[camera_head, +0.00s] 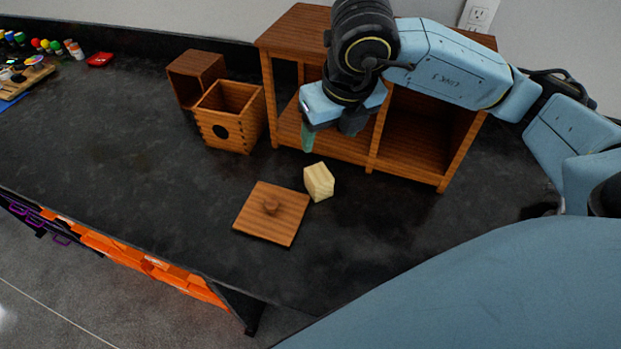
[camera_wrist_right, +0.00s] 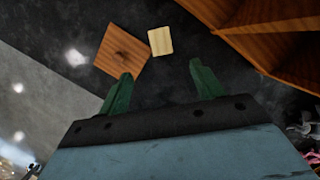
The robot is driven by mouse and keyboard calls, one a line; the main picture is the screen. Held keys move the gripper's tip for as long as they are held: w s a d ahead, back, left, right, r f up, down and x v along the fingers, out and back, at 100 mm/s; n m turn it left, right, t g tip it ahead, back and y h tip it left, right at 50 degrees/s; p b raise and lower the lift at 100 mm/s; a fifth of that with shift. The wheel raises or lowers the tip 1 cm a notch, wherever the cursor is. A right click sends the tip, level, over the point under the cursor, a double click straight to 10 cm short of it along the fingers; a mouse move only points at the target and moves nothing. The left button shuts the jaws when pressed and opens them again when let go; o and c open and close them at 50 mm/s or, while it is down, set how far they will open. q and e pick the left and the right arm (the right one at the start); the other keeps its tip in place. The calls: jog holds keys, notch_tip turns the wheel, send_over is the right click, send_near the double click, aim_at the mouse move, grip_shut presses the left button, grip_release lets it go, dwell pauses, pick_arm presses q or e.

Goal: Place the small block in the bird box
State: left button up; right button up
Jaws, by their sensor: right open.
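My right gripper (camera_head: 325,138) is above and behind the block, in front of the shelf, empty. In the right wrist view its green fingers (camera_wrist_right: 160,92) are spread apart, with the block (camera_wrist_right: 160,41) and the lid (camera_wrist_right: 122,52) beyond them. My left gripper is not in view.
A brown wooden shelf (camera_head: 374,151) with open compartments stands at the back, close to my right arm. Another brown box (camera_head: 196,76) is behind the bird box. Paint bottles (camera_head: 74,49) and a red item (camera_head: 99,59) are at far left.

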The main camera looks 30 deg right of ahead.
jog(key=b, duration=0.1)
send_near(319, 173)
jog(key=shift+x, duration=1)
jog(key=shift+w+a+f, duration=0.1)
jog(key=shift+w+f, duration=0.05)
jog(key=shift+f, duration=0.35)
jog(key=b+x, duration=0.1)
jog(key=x, duration=0.2)
jog(key=shift+f, duration=0.35)
jog(key=shift+w+f, duration=0.15)
jog(key=shift+f, duration=0.4)
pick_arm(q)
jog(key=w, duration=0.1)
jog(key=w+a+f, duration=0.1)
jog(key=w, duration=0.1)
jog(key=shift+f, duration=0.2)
pick_arm(e)
jog(key=shift+r, duration=0.1)
grip_shut()
